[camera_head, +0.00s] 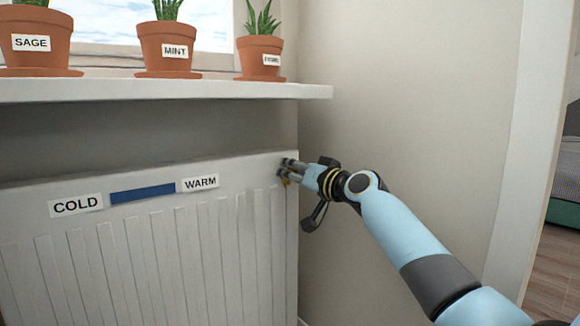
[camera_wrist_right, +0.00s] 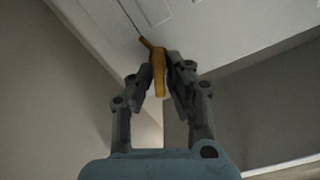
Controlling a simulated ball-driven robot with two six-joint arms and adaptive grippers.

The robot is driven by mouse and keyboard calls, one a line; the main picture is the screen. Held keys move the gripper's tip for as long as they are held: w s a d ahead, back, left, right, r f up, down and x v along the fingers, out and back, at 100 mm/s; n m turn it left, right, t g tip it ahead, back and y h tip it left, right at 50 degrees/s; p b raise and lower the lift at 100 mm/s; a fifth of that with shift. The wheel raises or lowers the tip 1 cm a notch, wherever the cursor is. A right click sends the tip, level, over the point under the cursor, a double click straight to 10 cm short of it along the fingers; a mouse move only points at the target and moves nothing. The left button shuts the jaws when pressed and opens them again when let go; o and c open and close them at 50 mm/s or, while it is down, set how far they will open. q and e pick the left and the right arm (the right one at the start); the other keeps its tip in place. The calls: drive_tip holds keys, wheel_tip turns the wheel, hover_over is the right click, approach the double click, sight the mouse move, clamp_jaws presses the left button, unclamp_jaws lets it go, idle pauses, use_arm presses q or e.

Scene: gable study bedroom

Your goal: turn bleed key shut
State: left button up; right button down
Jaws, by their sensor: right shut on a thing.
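The radiator (camera_head: 150,262) is white and ribbed, with its right end beside my right gripper (camera_head: 285,172). The bleed key (camera_wrist_right: 158,70) is yellow-orange and shows in the right wrist view between my right gripper's fingers (camera_wrist_right: 161,75), against the radiator's white face (camera_wrist_right: 165,20). The fingers are shut on it. In the head view only a small yellow bit of the key shows under the fingertips; the rest is hidden. My left gripper is not in view.
A white sill (camera_head: 160,90) runs above the radiator and holds pots labelled SAGE (camera_head: 37,58), MINT (camera_head: 165,38) and a third with an unclear label (camera_head: 260,45). Labels COLD (camera_head: 75,205) and WARM (camera_head: 201,183) flank a blue strip (camera_head: 143,193). A wall stands right of the radiator.

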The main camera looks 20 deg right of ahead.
drive_tip(key=m+p, duration=0.1)
drive_tip(key=m, duration=0.2)
drive_tip(key=shift+d, duration=0.15)
drive_tip(key=m, duration=0.1)
drive_tip(key=m+p, duration=0.1)
drive_tip(key=m, duration=0.1)
drive_tip(key=shift+w+d+f+m, duration=0.1)
drive_tip(key=shift+f+m, duration=0.05)
drive_tip(key=shift+m, duration=0.15)
drive_tip(key=m+p, duration=0.1)
drive_tip(key=m, duration=0.2)
drive_tip(key=shift+f, duration=0.15)
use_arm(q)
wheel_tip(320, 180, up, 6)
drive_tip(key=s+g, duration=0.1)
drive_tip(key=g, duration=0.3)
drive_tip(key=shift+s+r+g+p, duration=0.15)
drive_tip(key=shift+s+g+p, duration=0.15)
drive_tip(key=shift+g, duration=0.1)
use_arm(e)
drive_tip(key=shift+f+m, duration=0.25)
drive_tip(key=shift+m, duration=1.25)
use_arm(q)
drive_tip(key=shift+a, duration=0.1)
use_arm(e)
drive_tip(key=c, duration=1.4)
unclamp_jaws()
drive_tip(key=shift+d, duration=0.1)
